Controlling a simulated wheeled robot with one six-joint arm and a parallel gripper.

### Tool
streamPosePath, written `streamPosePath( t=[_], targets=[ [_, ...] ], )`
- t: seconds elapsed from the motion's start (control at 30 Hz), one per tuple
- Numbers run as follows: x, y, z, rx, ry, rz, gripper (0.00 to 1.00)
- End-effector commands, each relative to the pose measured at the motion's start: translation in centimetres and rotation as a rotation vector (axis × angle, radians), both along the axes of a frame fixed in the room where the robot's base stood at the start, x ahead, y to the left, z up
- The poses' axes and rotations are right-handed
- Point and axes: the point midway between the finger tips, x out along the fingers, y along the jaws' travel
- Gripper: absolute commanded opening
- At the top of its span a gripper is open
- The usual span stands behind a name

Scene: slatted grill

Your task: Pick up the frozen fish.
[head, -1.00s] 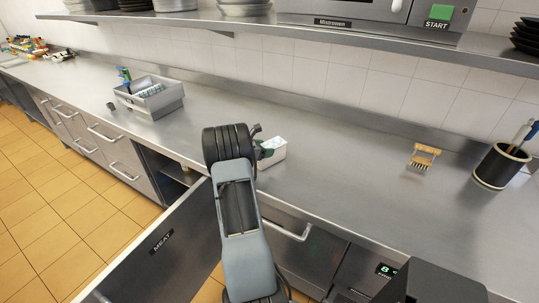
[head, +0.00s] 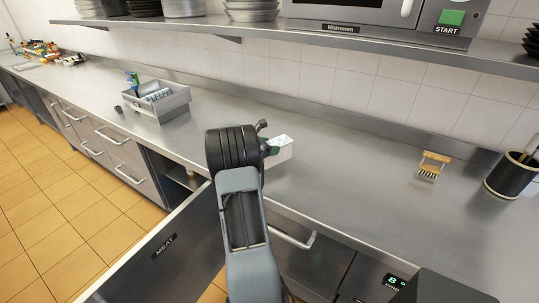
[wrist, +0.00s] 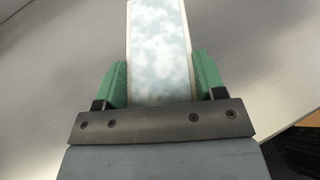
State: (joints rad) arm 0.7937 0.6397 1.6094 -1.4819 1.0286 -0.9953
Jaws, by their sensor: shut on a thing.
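A pale block with a frosty white-and-blue face (wrist: 159,50), which looks like the frozen fish, sits between the green fingers of my gripper (wrist: 160,85) in the wrist view. My gripper is shut on it, one finger along each side. In the head view the white block (head: 282,150) sticks out to the right of my gripper (head: 268,149), over the steel counter near its front edge. My own arm hides part of the gripper there. I cannot tell whether the block touches the counter.
The steel counter (head: 345,185) is clear around the block. A grey bin (head: 160,103) stands to the left. A wooden brush (head: 432,165) and a black utensil pot (head: 510,177) are to the right. The MEAT drawer (head: 165,245) is open below, and a shelf (head: 300,38) runs above.

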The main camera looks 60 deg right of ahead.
Motion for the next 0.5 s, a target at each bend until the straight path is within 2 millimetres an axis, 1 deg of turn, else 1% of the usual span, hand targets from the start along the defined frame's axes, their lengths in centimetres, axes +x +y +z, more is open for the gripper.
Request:
streamPosePath(
  t=[0.03, 0.2, 0.4, 0.5],
  targets=[
    [-0.3, 0.9, 1.3, -0.007, -0.004, 0.002, 0.15],
    [-1.3, 3.6, 4.7, -0.006, -0.004, 0.002, 0.15],
    [-2.7, 7.4, 6.4, -0.004, -0.002, 0.003, 0.15],
    [-3.2, 8.9, 7.2, -0.005, -0.001, 0.002, 0.15]
  ],
)
